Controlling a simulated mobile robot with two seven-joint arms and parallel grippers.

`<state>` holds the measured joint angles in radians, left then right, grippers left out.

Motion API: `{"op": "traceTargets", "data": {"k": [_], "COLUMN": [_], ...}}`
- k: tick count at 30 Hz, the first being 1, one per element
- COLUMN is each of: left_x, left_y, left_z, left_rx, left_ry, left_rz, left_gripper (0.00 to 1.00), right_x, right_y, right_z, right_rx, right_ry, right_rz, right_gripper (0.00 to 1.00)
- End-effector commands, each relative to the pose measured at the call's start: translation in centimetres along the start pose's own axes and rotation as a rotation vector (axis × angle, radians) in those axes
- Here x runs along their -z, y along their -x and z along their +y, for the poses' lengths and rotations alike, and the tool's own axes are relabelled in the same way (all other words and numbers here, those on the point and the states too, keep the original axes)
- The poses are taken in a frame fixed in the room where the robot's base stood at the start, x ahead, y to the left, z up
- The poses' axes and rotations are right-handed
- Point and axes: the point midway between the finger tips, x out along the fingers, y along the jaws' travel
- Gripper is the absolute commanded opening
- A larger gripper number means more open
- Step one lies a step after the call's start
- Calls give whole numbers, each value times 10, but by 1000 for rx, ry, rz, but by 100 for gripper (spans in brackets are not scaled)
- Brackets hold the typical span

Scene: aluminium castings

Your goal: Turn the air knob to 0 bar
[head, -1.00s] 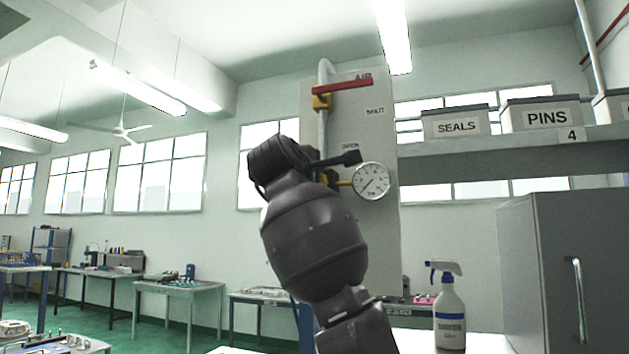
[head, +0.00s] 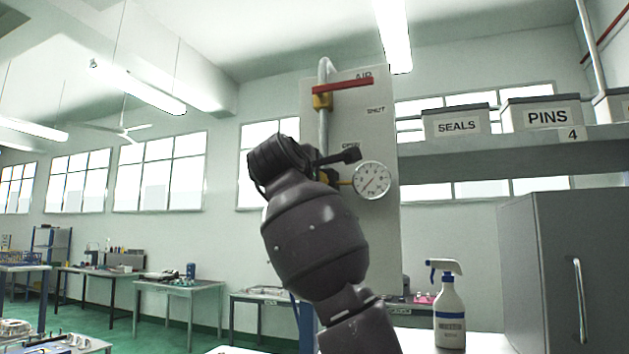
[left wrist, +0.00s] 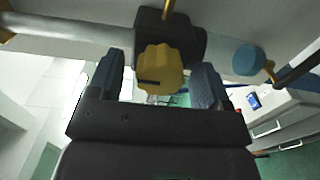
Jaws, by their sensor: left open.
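The yellow air knob (left wrist: 161,70) shows in the left wrist view, with a dark mark on its face, below a dark block (left wrist: 170,35). My left gripper (left wrist: 156,78) is open, with one blue-grey finger on each side of the knob and a visible gap on both sides. In the head view my left arm hides the knob. A round white pressure gauge (head: 371,180) is on the panel there, its needle slanting to the lower left; its numbers are too small to read. My right gripper is not in view.
A red lever (head: 343,86) sits on the pipe above, on the pale AIR panel (head: 365,240). A spray bottle (head: 449,312) stands at lower right beside a grey cabinet (head: 550,260). SEALS (head: 456,122) and PINS (head: 541,115) boxes are on a shelf at right.

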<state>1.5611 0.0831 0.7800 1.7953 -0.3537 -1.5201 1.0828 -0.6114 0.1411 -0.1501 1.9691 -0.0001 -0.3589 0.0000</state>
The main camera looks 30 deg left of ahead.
Motion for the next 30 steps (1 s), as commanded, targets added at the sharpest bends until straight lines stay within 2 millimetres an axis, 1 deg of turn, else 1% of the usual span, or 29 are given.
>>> {"op": "traceTargets", "data": {"k": [4,7,15,21,25,30], "left_x": [0,0,0,0,0,0], "left_y": [5,17,66,94,104,108], "left_z": [0,0,-1,-1,0,0], "left_rx": [-2,-4,-4,-2,-1,0], "left_ry": [0,0,1,0,0,0], "left_rz": [0,1,1,1,0,0], "left_gripper": [72,72,72,72,72,72], "right_x": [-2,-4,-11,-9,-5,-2], "right_y": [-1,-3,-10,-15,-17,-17], "right_z": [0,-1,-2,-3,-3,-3], "right_rx": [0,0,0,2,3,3], "right_ry": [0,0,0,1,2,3], "right_rz": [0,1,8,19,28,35], "right_gripper": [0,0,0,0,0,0]}}
